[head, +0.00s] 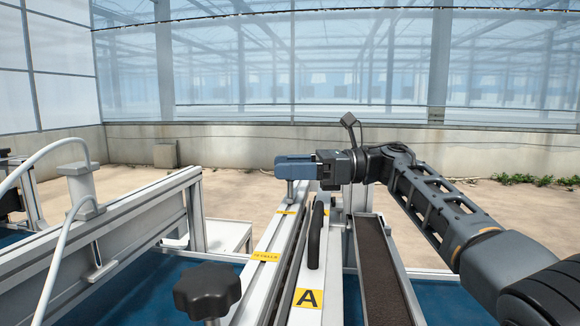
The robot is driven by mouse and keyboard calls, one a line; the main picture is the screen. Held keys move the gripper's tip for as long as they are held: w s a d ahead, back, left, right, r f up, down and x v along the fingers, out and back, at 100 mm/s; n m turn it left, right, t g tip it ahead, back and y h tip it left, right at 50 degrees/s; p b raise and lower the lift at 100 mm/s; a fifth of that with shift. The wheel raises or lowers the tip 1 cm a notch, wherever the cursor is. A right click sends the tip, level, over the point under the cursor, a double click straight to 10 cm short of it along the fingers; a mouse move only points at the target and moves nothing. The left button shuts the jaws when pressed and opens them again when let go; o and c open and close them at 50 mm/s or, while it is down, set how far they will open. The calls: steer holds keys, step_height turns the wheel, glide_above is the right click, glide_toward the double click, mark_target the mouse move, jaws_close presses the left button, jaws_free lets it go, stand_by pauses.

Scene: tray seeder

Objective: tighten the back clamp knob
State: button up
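My gripper (296,168) reaches in from the right, level, at the far end of the pale metal rail. Its blue-grey fingers are seen from the side and lie right above a short metal stem (290,191) on the rail. The back clamp knob's head is not visible; the fingers cover the place above that stem. I cannot tell whether the fingers are closed around it or only beside it. The front clamp knob (207,288), black and lobed, stands uncovered on its stem at the near end, apart from my gripper.
A black handle (316,235) stands on the plate beside the rail, with a yellow "A" label (308,298) nearer me. A dark soil-filled channel (383,270) runs on the right. A metal frame (130,235) with a white hose (55,235) is on the left.

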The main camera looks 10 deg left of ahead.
steer(key=c, duration=0.8)
steer(key=shift+c, duration=0.2)
steer(key=shift+m+t, duration=0.3)
steer(key=shift+t, duration=0.3)
steer(key=shift+r+m+t+p, duration=0.1)
steer(key=shift+m+t+p, duration=0.8)
steer(key=shift+m+t, duration=0.8)
steer(key=m+t+p, duration=0.1)
steer(key=t+p, duration=0.1)
steer(key=m+t+p, duration=0.1)
steer(key=t, duration=0.1)
steer(key=shift+r+t+h+p, duration=0.2)
steer(key=shift+t+h+p, duration=0.1)
steer(key=shift+p, duration=0.1)
steer(key=m+t+h+p, duration=0.1)
steer(key=t+p, duration=0.1)
steer(key=p, duration=0.2)
steer(key=m+t+h+p, duration=0.1)
steer(key=m+t+p, duration=0.1)
steer(key=p, duration=0.2)
steer(key=shift+t, duration=0.3)
steer(key=shift+f+m+t+h+p, duration=0.15)
steer(key=shift+m+t+h+p, duration=0.45)
steer(key=shift+p, duration=0.65)
steer(key=shift+f+p, duration=0.2)
steer(key=shift+p, duration=0.2)
